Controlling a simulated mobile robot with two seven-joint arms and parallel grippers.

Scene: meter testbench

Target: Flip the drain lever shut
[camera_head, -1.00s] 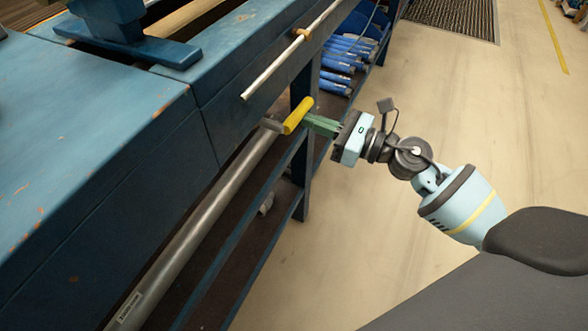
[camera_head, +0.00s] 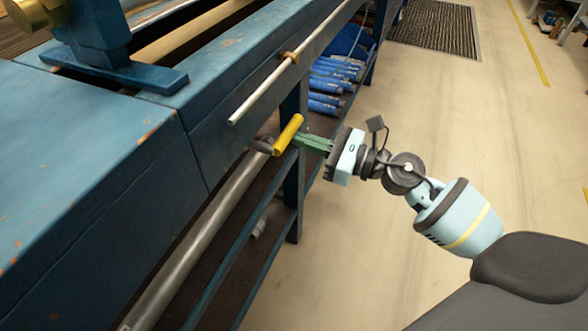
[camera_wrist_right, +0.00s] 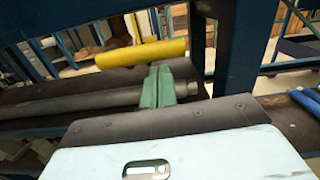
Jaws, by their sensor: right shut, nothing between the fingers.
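In the right wrist view the lever (camera_wrist_right: 140,53) lies across the picture just beyond the fingers. My right gripper (camera_head: 302,141) is shut and empty, its green fingertips beside the lever's right side. The fingertips show in the right wrist view (camera_wrist_right: 158,80) just below the lever; whether they touch it I cannot tell. My left gripper is not in view.
The blue bench (camera_head: 90,190) fills the left, with a thin metal rod (camera_head: 262,95) along its side. A bench leg (camera_head: 295,185) stands close behind the lever. Blue cylinders (camera_head: 325,88) lie on the lower shelf. Open floor (camera_head: 450,110) lies to the right.

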